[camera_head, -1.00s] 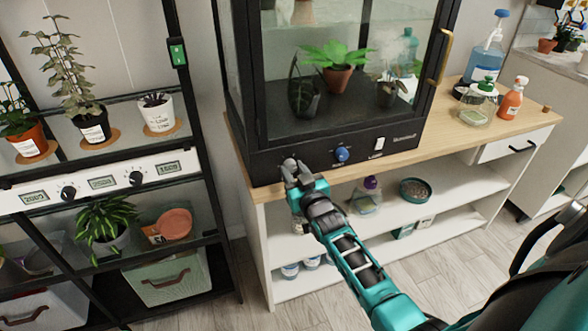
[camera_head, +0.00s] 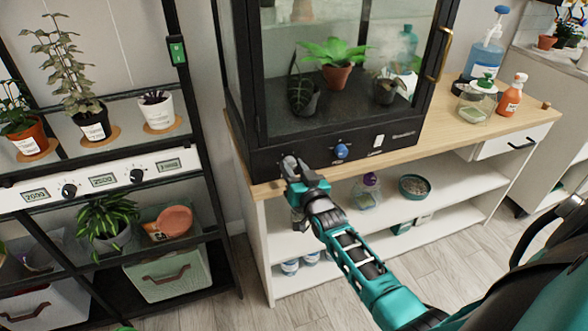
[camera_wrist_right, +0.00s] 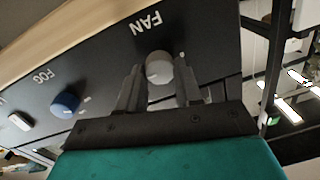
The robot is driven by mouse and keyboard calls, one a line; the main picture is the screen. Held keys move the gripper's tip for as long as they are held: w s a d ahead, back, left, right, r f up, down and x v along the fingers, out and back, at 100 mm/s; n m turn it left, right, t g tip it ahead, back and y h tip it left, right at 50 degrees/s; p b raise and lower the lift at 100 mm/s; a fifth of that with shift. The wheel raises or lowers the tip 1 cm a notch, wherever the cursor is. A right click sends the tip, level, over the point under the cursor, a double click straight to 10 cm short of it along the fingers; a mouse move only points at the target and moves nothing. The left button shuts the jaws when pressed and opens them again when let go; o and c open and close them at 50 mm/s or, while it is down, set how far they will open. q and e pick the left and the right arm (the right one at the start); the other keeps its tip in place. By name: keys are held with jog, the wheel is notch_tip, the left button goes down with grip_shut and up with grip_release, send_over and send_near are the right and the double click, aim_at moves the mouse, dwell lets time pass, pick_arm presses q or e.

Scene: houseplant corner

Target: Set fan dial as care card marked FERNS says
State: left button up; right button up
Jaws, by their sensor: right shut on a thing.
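In the head view the right gripper (camera_head: 291,171) is at the left end of that panel and partly covers the dial (camera_head: 288,161). The marks around the dial are too small to read. No card that I can read as FERNS shows. My left gripper is not in view.
The blue fog dial (camera_head: 341,151) and a white switch (camera_head: 378,140) lie right of the fan dial. A black rack (camera_head: 178,150) with potted plants and a white dial strip (camera_head: 118,180) stands at left. Bottles (camera_head: 487,45) stand on the wooden top at right.

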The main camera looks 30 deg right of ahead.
jog(key=o, duration=1)
jog(key=shift+o, duration=0.2)
jog(key=s+a+p, duration=0.1)
jog(key=s+a, duration=0.1)
jog(key=s, duration=1)
jog(key=shift+s+a, duration=0.25)
jog(key=shift+s, duration=0.1)
jog(key=s+a+f+n+g+y, duration=0.2)
jog(key=s+a+f+n+g, duration=0.1)
jog(key=s+a, duration=0.3)
jog(key=s+a+f+n+g+y, duration=0.3)
jog(key=s+a+f+n, duration=0.1)
jog(key=s+a, duration=0.3)
jog(key=shift+a+f+g+y, duration=0.3)
jog(key=shift+a+f+g, duration=0.15)
jog(key=shift+a, duration=0.55)
